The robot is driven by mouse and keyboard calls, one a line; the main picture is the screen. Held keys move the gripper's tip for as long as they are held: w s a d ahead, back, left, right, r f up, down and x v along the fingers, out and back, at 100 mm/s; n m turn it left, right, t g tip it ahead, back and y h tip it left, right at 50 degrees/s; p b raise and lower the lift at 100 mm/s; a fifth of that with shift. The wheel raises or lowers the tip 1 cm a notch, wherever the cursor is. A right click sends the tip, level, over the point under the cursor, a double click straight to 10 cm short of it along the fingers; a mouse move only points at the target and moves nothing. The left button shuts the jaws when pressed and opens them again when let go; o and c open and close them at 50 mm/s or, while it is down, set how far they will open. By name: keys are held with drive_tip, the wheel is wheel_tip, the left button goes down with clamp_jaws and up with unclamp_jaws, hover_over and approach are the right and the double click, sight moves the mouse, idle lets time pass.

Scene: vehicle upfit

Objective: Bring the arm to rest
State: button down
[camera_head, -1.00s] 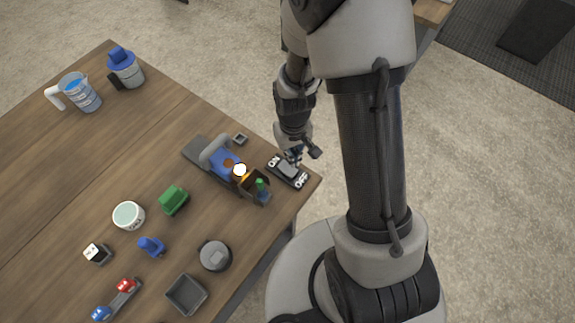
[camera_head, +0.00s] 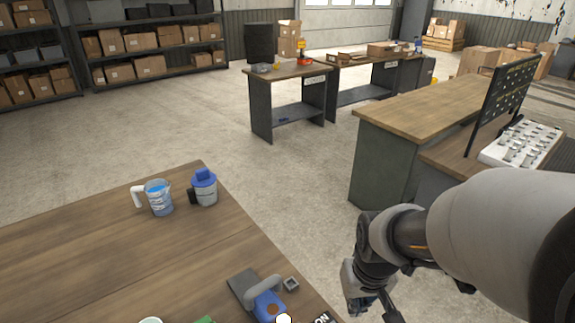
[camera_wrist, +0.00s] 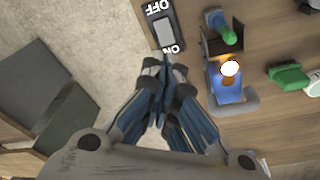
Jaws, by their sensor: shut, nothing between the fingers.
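My gripper (camera_wrist: 164,68) is shut and empty in the wrist view. Its fingertips appear just beside the "ON" end of a black switch box marked ON and OFF (camera_wrist: 164,32); I cannot tell the gap in height. In the head view my arm reaches down past the table's right corner, and my gripper (camera_head: 372,303) shows only in part at the bottom edge. The switch box (camera_head: 324,319) is mostly cut off there.
A blue device with a lit lamp (camera_wrist: 231,68) stands near the switch box, with a green block (camera_wrist: 288,77) beyond. A measuring jug (camera_head: 158,197) and a blue-lidded container (camera_head: 204,188) stand on the wooden table (camera_head: 120,240). Workbenches stand beyond open floor.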

drive_tip(key=s+r+t+b, duration=0.2)
drive_tip(key=s+r+b, duration=0.3)
drive_tip(key=s, duration=0.8)
wheel_tip(320, 180, up, 2)
drive_tip(key=shift+m+t, duration=0.3)
